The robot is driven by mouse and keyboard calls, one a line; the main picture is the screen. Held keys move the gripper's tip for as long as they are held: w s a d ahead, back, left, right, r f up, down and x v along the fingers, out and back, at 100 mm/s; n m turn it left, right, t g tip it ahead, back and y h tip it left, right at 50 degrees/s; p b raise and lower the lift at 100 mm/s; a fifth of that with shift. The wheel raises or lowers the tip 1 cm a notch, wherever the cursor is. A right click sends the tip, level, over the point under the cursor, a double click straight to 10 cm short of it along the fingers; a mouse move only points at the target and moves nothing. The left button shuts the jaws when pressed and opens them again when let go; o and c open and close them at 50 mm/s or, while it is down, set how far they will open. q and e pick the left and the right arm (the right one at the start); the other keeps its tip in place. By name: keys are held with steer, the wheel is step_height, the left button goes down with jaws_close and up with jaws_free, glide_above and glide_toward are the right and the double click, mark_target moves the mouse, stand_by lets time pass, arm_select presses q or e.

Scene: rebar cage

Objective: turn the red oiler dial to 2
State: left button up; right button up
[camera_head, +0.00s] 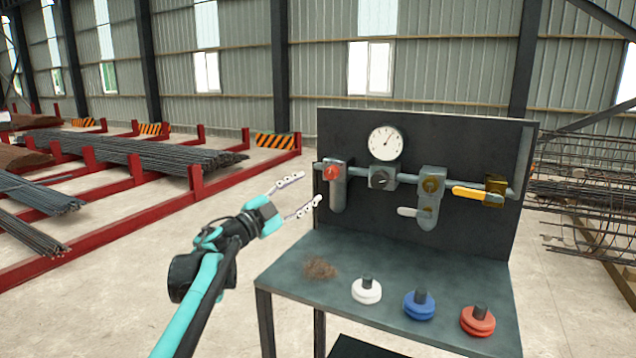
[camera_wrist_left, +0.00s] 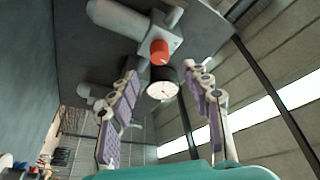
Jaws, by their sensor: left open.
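The red oiler dial (camera_head: 331,173) is at the left end of the pipe row on the dark upright panel (camera_head: 450,135). A grey cylinder hangs below it. My left gripper (camera_head: 308,192) is open and empty, just left of the dial and apart from it. In the left wrist view the red dial (camera_wrist_left: 160,50) shows beyond and between the two open fingers (camera_wrist_left: 160,85), towards the top. I cannot read the dial's setting. My right gripper is in neither view.
Rebar racks stand behind left.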

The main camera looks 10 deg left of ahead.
arm_select(q)
steer(key=v, duration=0.4)
